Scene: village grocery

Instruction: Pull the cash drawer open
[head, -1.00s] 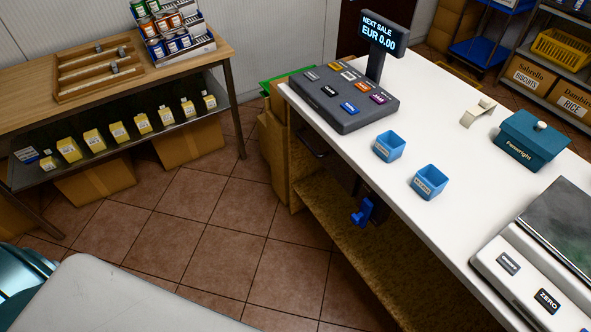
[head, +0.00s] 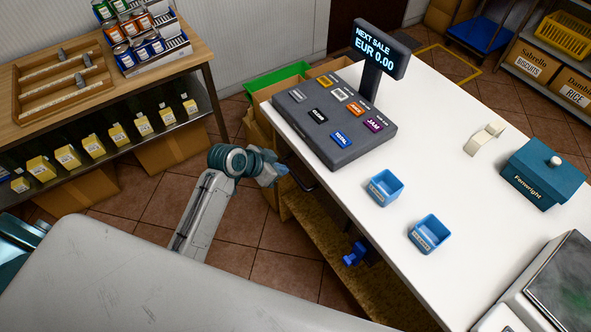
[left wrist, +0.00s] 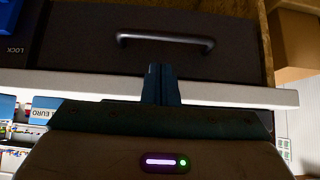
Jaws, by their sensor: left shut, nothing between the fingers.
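The cash drawer (left wrist: 80,45) shows in the left wrist view as a dark front with a grey bar handle (left wrist: 165,40) and a LOCK label at its left. In the head view, the drawer's place under the counter (head: 330,185) is mostly hidden by the counter edge and my arm. My left gripper (head: 272,174) is beside the counter's left edge, below the till. In the left wrist view, its fingers (left wrist: 160,72) are shut and empty, with the tips just below the handle in the picture. They seem apart from it. My right gripper is not in view.
The till (head: 335,120) with its NEXT SALE display (head: 379,50) stands on the counter. Two blue cups (head: 385,187) and a teal box (head: 543,173) stand nearby. A wooden table (head: 195,65) stands at the left.

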